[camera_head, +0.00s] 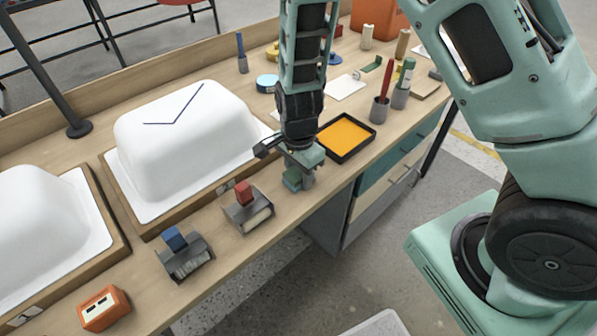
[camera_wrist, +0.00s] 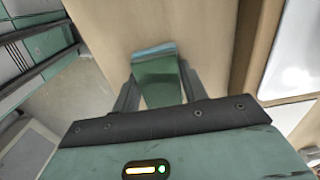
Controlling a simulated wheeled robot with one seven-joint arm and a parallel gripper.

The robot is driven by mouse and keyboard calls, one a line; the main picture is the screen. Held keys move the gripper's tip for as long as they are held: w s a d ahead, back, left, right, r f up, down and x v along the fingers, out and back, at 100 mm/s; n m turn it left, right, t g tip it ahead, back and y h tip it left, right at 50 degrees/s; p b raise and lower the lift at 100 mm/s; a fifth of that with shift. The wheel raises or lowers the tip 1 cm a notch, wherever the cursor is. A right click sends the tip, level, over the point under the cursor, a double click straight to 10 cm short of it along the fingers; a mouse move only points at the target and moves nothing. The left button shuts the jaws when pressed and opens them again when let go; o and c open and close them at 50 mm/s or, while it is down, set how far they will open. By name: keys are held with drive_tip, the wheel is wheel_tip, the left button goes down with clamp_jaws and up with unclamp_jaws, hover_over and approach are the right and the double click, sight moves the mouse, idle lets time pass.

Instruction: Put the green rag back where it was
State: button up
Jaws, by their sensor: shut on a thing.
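The green rag (camera_head: 291,179) shows as a small folded green piece between the fingers of my gripper (camera_head: 299,181), at the front edge of the bench. In the wrist view the rag (camera_wrist: 157,75) sits between both fingers of my gripper (camera_wrist: 158,92), with a bluish far edge. My gripper points down and is shut on it. The rag is over or on the bare wood of the bench; I cannot tell whether it touches. Part of it is hidden by the fingers.
A black tray with orange filling (camera_head: 345,136) lies right of my gripper. A grey holder with a red block (camera_head: 246,207) and one with a blue block (camera_head: 181,254) stand left. The white shell (camera_head: 190,150), marked with dark lines, stands behind them. Bare wood surrounds the rag.

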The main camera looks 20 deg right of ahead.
sight(298, 171)
drive_tip(key=o, duration=1)
drive_tip(key=shift+s+f, duration=0.1)
drive_tip(key=shift+f, duration=0.2)
drive_tip(key=shift+o, duration=0.2)
drive_tip(key=shift+s+f, duration=0.1)
drive_tip(key=shift+s, duration=0.05)
wheel_tip(298, 171, up, 13)
drive_tip(key=p, duration=0.2)
drive_tip(key=s+a+r+n, duration=0.3)
drive_tip(key=s+r+n, duration=0.2)
drive_tip(key=s+n, duration=0.4)
drive_tip(key=s+a+r+n, duration=0.3)
drive_tip(key=s+r+n, duration=0.2)
drive_tip(key=s+n, duration=0.5)
drive_tip(key=shift+s+n+y, duration=0.25)
drive_tip(key=shift+n+y, duration=0.05)
drive_tip(key=shift+n, duration=1.3)
drive_tip(key=shift+a, duration=0.1)
